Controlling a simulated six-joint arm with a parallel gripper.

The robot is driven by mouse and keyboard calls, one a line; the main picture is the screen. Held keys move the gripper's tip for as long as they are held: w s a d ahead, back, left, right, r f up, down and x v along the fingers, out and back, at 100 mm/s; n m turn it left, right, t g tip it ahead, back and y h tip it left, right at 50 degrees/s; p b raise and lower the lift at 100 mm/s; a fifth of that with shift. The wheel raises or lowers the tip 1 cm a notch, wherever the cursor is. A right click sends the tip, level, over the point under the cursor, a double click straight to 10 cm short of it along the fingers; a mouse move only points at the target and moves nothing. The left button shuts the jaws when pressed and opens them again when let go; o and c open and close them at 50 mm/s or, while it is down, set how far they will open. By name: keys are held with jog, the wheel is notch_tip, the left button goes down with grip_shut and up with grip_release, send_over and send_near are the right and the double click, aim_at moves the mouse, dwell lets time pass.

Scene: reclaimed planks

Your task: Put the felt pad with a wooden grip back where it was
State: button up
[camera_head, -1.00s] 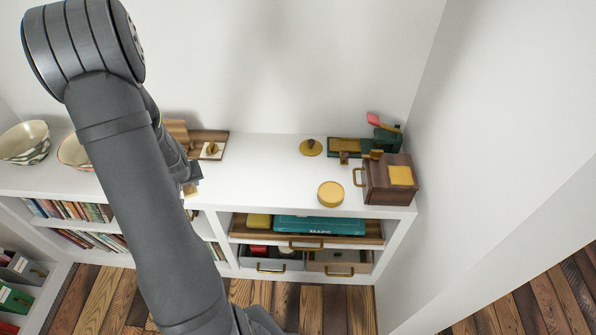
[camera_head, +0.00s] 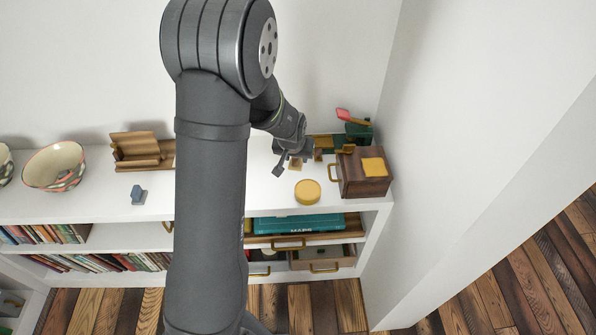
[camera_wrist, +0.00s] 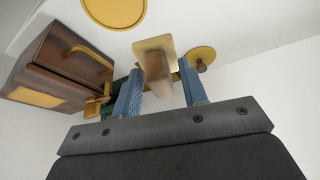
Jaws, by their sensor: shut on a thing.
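The felt pad with a wooden grip shows in the wrist view as a pale yellow square pad (camera_wrist: 147,45) with a brown wooden grip (camera_wrist: 158,75). My gripper (camera_wrist: 160,90) is shut on the grip, its two blue fingers on either side of it. In the head view my gripper (camera_head: 291,150) is over the right part of the white shelf top, left of the wooden box, and the pad (camera_head: 296,165) shows just below it. I cannot tell whether the pad touches the shelf top.
A round yellow lid (camera_head: 307,192) and a wooden box (camera_head: 352,180) with a brass handle stand close by. A green object (camera_head: 358,131) is behind the box. A yellow disc with a knob (camera_wrist: 201,56) is near the pad. A small blue-grey object (camera_head: 138,195) and a bowl (camera_head: 55,167) are left.

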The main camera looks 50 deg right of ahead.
jog(key=s+d+m, duration=0.2)
jog(key=s+d, duration=0.3)
jog(key=s, duration=0.3)
jog(key=shift+g, duration=0.3)
jog(key=w+f, duration=0.2)
jog(key=w, duration=0.2)
jog(key=w+f, duration=0.2)
jog(key=w, duration=0.1)
jog(key=w+f, duration=0.2)
jog(key=w, duration=0.2)
jog(key=shift+w+f, duration=0.1)
jog(key=shift+w, duration=0.2)
jog(key=shift+f, duration=2)
jog(key=o, duration=0.5)
jog(key=shift+f, duration=0.15)
jog(key=o, duration=0.4)
jog(key=shift+o, duration=0.2)
jog(key=v, duration=1.2)
jog(key=shift+a, duration=0.15)
